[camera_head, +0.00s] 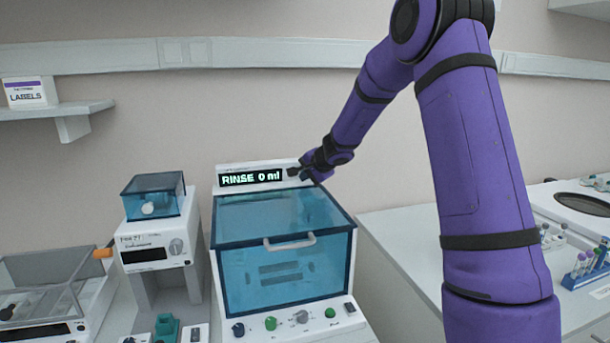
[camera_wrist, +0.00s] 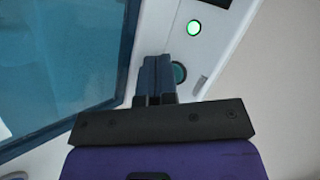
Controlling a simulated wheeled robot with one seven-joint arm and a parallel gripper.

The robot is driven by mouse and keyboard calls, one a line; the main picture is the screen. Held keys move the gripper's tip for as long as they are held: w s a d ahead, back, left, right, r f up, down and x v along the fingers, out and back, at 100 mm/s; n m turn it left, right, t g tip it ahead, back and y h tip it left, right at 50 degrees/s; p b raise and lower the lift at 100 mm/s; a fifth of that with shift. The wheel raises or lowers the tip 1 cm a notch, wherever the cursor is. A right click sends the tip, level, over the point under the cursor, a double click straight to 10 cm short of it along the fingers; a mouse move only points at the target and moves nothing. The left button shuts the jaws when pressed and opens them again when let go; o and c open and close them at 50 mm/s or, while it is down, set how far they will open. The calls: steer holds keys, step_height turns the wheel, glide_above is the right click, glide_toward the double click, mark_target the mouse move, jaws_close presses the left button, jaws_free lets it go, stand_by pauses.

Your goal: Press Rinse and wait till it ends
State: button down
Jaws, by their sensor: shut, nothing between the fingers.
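The machine (camera_head: 224,214) has a tinted blue lid (camera_head: 284,262) that is shut, with a pale handle. Its display (camera_head: 251,178) reads "RINSE 0 ml". My gripper (camera_head: 297,172) is at the right end of the display housing, its fingers shut and empty. In the wrist view, the shut fingers (camera_wrist: 158,80) overlap a round teal button (camera_wrist: 180,72), partly hidden behind them. I cannot tell whether they touch it. A lit green lamp (camera_wrist: 194,28) is on the same pale panel. No label for the button is readable.
The machine's front panel has a dark knob (camera_head: 238,329), a grey knob (camera_head: 300,317) and green buttons (camera_head: 270,323). A smaller device (camera_head: 155,240) stands close on the left. On the right bench, a blue rack (camera_head: 585,274) holds tubes.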

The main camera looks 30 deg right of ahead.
stand_by(0.5)
steer(key=shift+s+a, duration=0.15)
steer(key=shift+s, duration=0.6)
steer(key=shift+s+a, duration=0.25)
steer(key=shift+s, duration=1)
steer(key=shift+s+a, duration=0.25)
steer(key=shift+s, duration=0.95)
